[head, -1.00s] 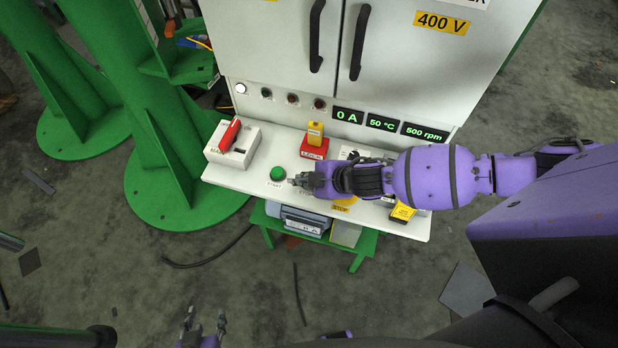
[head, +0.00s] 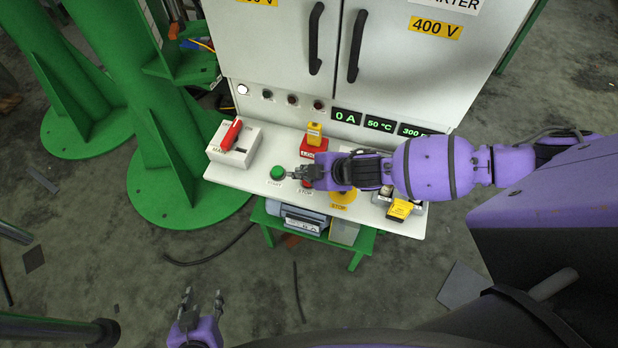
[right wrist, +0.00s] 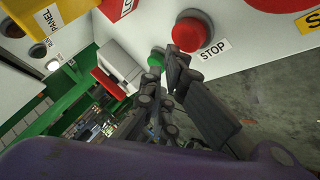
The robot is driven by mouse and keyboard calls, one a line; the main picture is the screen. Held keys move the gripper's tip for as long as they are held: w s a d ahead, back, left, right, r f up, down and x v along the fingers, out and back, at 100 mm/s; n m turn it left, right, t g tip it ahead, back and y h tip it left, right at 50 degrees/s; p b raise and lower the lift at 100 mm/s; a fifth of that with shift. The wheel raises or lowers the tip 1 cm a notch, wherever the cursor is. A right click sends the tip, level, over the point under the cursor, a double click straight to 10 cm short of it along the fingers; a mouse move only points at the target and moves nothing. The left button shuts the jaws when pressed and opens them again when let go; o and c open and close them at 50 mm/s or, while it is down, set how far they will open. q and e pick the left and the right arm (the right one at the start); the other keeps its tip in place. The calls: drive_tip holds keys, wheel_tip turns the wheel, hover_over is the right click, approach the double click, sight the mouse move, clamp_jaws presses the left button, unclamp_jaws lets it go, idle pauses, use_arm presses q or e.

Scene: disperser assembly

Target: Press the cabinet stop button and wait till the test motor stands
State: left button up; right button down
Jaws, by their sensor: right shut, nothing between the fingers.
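The cabinet's desk (head: 232,178) carries a red stop button (head: 307,184), partly covered by my right gripper (head: 296,173). In the right wrist view the red button (right wrist: 193,30) shows large beside its STOP label (right wrist: 216,49). The shut, empty right fingertips (right wrist: 174,62) are just below and left of it; I cannot tell whether they touch it. The speed display (head: 412,130) reads 300, its right end hidden by my arm. Another display (head: 347,116) reads 0 A. My left gripper (head: 203,300) is open and empty, low in the head view.
A green START button (head: 278,173) sits left of the stop button. A red-handled switch (head: 231,137) and a yellow-and-red lock piece (head: 314,136) stand behind. A yellow item (head: 400,208) lies at the desk's right. Green columns (head: 150,120) stand left.

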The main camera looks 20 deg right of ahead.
sight(304, 182)
use_arm(q)
drive_tip(key=shift+a, duration=0.15)
use_arm(e)
drive_tip(key=shift+r, duration=0.15)
drive_tip(key=shift+w+r+p, duration=0.1)
drive_tip(key=shift+r+p, duration=0.65)
drive_tip(key=shift+r, duration=0.55)
use_arm(q)
drive_tip(key=shift+t, duration=0.4)
drive_tip(key=w+r, duration=0.2)
drive_tip(key=r, duration=0.1)
drive_tip(key=shift+w+d+r, duration=0.2)
drive_tip(key=shift+w, duration=0.1)
use_arm(e)
wheel_tip(304, 182, up, 2)
drive_tip(key=shift+r, duration=0.1)
use_arm(q)
drive_tip(key=shift+a, duration=0.25)
